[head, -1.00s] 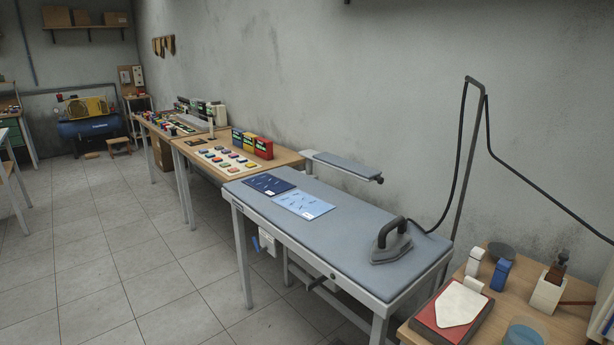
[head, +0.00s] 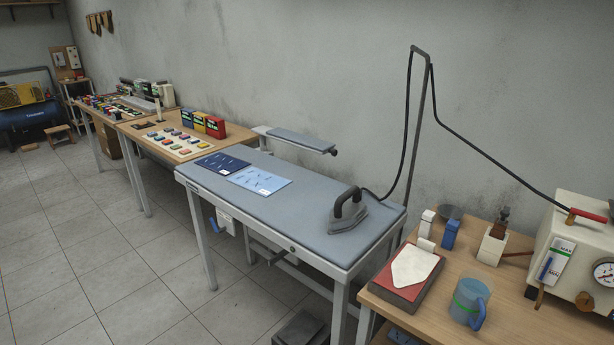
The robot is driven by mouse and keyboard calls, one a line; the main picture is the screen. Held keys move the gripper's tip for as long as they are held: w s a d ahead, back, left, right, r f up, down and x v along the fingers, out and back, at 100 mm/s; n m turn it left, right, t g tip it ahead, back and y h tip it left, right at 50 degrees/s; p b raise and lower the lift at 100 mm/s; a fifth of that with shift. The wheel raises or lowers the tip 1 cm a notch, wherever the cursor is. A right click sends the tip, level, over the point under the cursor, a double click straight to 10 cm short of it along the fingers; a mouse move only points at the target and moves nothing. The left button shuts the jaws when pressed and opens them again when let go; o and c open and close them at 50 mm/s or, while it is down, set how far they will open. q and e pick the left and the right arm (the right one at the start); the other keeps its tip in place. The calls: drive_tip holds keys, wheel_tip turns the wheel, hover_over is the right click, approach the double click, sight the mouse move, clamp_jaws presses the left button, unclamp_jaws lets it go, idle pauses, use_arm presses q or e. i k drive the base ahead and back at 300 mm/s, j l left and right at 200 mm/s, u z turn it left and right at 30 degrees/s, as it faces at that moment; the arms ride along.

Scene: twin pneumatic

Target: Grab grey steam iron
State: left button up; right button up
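The grey steam iron (head: 347,213) rests on the right end of the grey padded ironing table (head: 285,217). It has a dark arched handle, and a dark hose runs from it up to a tall bent metal stand (head: 416,130) behind the table. Neither of my grippers shows in the head view.
A dark blue sheet (head: 222,163) and a light blue sheet (head: 260,180) lie on the table's left part. A wooden side table (head: 421,324) on the right holds a red-edged pad (head: 405,275), a blue cup (head: 470,302) and a boiler (head: 577,250). Tiled floor in front-left is clear.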

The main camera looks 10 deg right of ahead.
sight(347, 213)
drive_tip(key=i+j, duration=0.75)
